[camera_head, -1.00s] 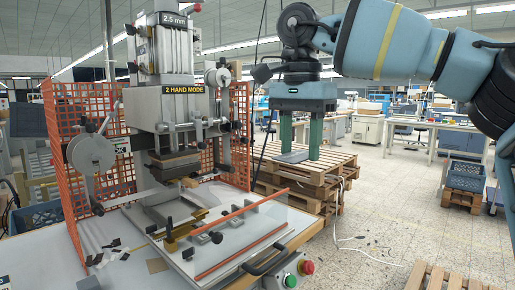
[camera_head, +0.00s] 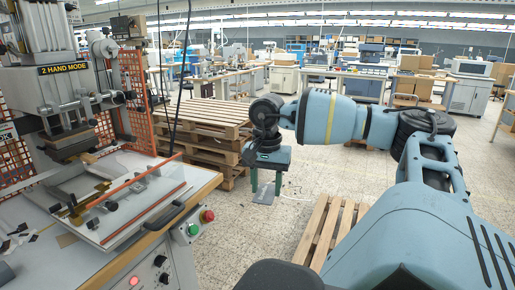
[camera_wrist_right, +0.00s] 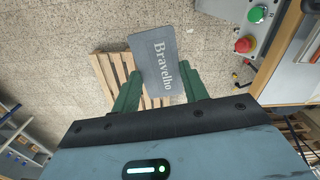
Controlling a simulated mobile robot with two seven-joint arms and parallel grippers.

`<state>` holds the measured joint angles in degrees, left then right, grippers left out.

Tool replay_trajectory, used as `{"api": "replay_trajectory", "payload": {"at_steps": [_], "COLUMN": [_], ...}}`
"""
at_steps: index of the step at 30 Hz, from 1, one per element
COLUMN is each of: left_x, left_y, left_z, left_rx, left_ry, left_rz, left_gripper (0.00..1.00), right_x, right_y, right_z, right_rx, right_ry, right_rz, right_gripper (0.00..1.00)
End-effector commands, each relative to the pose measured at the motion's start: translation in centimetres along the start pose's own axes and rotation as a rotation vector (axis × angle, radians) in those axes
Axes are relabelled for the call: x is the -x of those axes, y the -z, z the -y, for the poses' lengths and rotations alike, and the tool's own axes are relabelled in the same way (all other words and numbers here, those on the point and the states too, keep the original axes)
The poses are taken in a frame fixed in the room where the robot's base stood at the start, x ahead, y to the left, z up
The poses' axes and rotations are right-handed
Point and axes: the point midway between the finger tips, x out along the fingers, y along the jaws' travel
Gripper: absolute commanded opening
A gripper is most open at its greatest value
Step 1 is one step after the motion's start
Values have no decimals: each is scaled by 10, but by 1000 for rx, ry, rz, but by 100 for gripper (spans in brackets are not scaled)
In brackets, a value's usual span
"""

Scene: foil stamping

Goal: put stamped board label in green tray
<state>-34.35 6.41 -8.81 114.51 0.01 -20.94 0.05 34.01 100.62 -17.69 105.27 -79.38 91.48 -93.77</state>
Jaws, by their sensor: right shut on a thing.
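The stamped board label is a dark grey plate with rounded corners and the light word "Bravelho". It shows in the right wrist view (camera_wrist_right: 156,58) between the green fingers of my right gripper (camera_wrist_right: 161,92). In the head view my right gripper (camera_head: 267,188) points down, shut on the label (camera_head: 263,195), which hangs above the open floor to the right of the press table. My left gripper is not in view. No green tray shows in these frames.
The foil stamping press (camera_head: 52,95) stands on its table (camera_head: 85,265) at the left, with green and red buttons at the table's edge. Stacked pallets (camera_head: 212,125) stand behind the gripper. Another pallet (camera_head: 322,228) lies on the floor. Workbenches line the back.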

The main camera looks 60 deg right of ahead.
Motion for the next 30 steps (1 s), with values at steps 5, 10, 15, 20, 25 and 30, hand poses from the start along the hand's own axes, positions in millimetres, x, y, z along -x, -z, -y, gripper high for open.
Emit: {"api": "replay_trajectory", "payload": {"at_steps": [5, 10, 15, 20, 25, 30], "left_x": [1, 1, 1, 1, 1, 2], "left_y": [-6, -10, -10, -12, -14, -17], "left_z": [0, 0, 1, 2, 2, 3], "left_rx": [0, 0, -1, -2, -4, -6], "left_ry": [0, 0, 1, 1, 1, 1], "left_rz": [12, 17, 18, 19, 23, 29], "left_gripper": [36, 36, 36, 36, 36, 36], "right_x": [-58, -108, -150, -175, -187, -190], "right_y": [-31, -75, -136, -202, -265, -302], "right_z": [15, 36, 62, 86, 104, 112], "right_rx": [157, 347, 591, 844, 1088, 1246], "right_ry": [1, 7, 9, 10, 7, 2], "right_rz": [9, 9, 7, 2, 0, -1], "right_gripper": [23, 23, 23, 23, 23, 23]}}
